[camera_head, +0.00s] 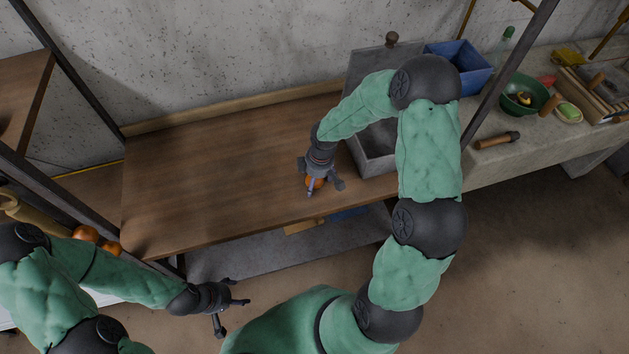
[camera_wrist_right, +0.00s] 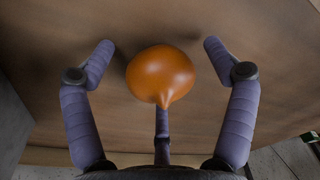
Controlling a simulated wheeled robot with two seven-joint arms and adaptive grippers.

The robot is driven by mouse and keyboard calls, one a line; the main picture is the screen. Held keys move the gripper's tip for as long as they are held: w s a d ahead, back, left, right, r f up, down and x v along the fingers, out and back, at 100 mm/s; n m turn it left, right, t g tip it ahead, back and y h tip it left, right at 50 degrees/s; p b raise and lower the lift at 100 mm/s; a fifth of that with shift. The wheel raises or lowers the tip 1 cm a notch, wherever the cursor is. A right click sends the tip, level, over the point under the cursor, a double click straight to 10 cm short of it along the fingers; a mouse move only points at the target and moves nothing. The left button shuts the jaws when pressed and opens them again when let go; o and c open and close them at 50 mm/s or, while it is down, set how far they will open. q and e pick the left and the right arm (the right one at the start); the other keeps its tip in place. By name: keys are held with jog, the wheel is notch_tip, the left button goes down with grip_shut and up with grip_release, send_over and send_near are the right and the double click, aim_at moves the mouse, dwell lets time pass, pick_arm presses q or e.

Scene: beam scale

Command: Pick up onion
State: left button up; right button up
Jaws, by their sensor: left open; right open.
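An orange-brown onion (camera_wrist_right: 160,75) sits on the wooden table (camera_head: 215,180), with its pointed tip toward the wrist camera. In the head view the onion (camera_head: 316,182) is mostly hidden under my right gripper (camera_head: 321,190). My right gripper is open over the onion. In the right wrist view its fingers (camera_wrist_right: 160,75) stand apart around the onion, with gaps visible at the left and right sides. Whether the lower finger touches it I cannot tell. My left gripper (camera_head: 232,308) is open and empty, off the table's front edge at the lower left.
A grey box (camera_head: 372,166) stands right of my right gripper. Beyond it are a blue bin (camera_head: 462,68), a green bowl (camera_head: 537,92) and a wooden-handled tool (camera_head: 497,140) on a stone counter. Orange round things (camera_head: 86,234) lie at the lower left. The table's left part is clear.

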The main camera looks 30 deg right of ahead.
jog(key=c, duration=1.4)
jog(key=shift+o, duration=0.2)
jog(key=shift+r, duration=0.1)
